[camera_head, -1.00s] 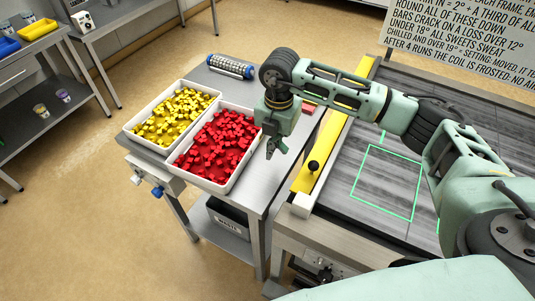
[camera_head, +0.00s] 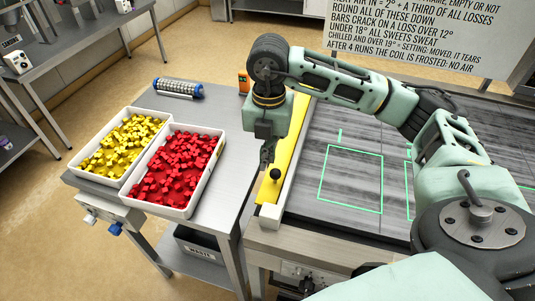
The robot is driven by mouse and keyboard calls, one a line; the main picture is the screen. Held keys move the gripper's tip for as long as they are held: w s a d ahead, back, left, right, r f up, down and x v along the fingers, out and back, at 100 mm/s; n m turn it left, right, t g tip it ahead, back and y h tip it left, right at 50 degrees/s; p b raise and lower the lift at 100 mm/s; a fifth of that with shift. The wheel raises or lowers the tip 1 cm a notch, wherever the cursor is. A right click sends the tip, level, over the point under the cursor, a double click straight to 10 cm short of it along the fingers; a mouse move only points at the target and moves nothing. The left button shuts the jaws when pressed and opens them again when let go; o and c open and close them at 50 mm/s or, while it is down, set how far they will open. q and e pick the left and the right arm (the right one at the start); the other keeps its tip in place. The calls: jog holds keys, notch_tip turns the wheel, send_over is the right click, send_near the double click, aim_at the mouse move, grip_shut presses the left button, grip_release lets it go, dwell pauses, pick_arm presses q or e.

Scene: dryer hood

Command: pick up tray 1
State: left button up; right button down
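Two white trays stand side by side on a small steel table at the left. One tray (camera_head: 75,177) holds yellow cubes (camera_head: 125,147). The other tray (camera_head: 186,212) holds red cubes (camera_head: 178,168). I see no number on either, so I cannot tell which is tray 1. My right gripper (camera_head: 266,160) points down near the table's right edge, beside the yellow bar and right of the red-cube tray, apart from it. Its fingers are small and partly dark, so their opening is unclear. My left gripper is out of view.
A blue-capped cylinder (camera_head: 178,88) lies behind the trays. An orange device (camera_head: 243,82) stands at the table's back. A sign (camera_head: 420,35) stands behind.

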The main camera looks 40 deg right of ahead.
jog(key=c, duration=2.5)
grip_release()
jog(key=shift+c, duration=0.2)
jog(key=o, duration=2)
jog(key=shift+r, duration=0.1)
